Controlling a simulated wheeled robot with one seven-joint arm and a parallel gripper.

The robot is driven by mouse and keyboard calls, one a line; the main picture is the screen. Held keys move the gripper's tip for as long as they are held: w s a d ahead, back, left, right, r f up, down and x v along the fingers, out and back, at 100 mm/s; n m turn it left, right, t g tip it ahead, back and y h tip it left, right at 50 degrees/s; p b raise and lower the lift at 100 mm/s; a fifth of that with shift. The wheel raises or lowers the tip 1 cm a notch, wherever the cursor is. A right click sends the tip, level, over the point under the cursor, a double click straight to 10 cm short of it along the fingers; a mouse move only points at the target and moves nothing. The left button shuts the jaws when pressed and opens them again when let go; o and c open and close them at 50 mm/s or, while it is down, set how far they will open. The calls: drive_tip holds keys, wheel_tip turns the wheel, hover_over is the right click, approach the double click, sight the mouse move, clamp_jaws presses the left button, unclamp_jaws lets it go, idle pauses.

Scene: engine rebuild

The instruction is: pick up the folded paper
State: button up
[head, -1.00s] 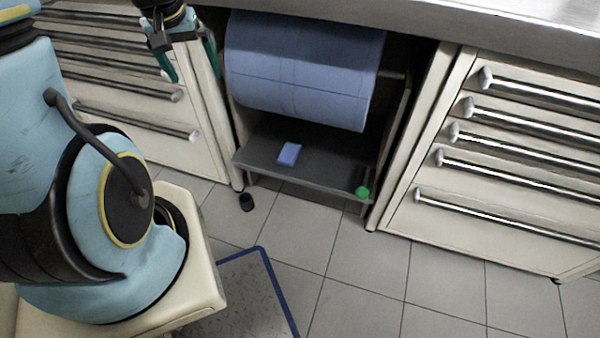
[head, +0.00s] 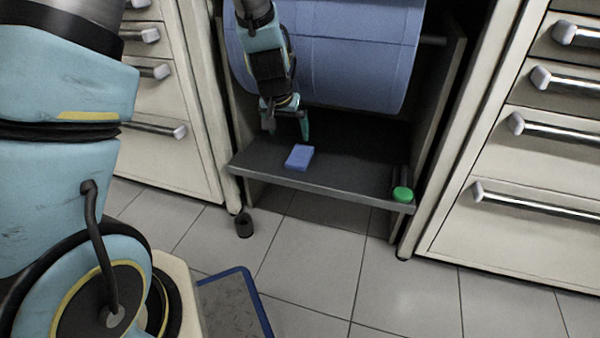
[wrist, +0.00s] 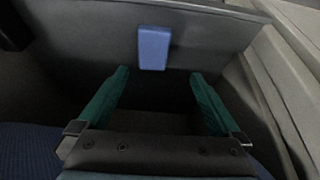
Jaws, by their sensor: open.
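The folded paper (head: 299,157) is a small flat blue block lying on the dark shelf (head: 340,186), near its front edge and left of the middle. In the wrist view the folded paper (wrist: 154,48) lies beyond the fingertips, roughly centred between them. My gripper (head: 288,128) is open and empty, just above and behind the paper in the head view. In the wrist view its two green fingers (wrist: 156,75) are spread wide, with nothing between them. They are apart from the paper.
A large blue paper roll (head: 335,55) hangs over the shelf, close behind my gripper. A green-capped object (head: 402,194) is at the shelf's right front corner. Drawer cabinets (head: 530,185) flank the shelf bay. The shelf between paper and green cap is clear.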

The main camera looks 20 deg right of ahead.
sight(299, 156)
drive_tip(key=b+x, duration=0.2)
drive_tip(key=x, duration=0.2)
drive_tip(key=b+x, duration=0.2)
drive_tip(key=x, duration=0.2)
drive_tip(key=s+d+b+x, duration=0.1)
drive_tip(key=b+x, duration=0.1)
drive_tip(key=x, duration=0.2)
drive_tip(key=shift+f, duration=0.15)
drive_tip(key=shift+w+d, duration=0.1)
drive_tip(key=shift+c, duration=0.2)
drive_tip(key=c, duration=1.2)
drive_tip(key=shift+r+p, duration=0.3)
drive_tip(key=shift+r, duration=0.3)
drive_tip(key=s+a+p, duration=0.4)
drive_tip(key=s+a, duration=0.8)
drive_tip(key=s, duration=0.1)
drive_tip(key=shift+a+r, duration=0.2)
drive_tip(key=shift+r, duration=0.05)
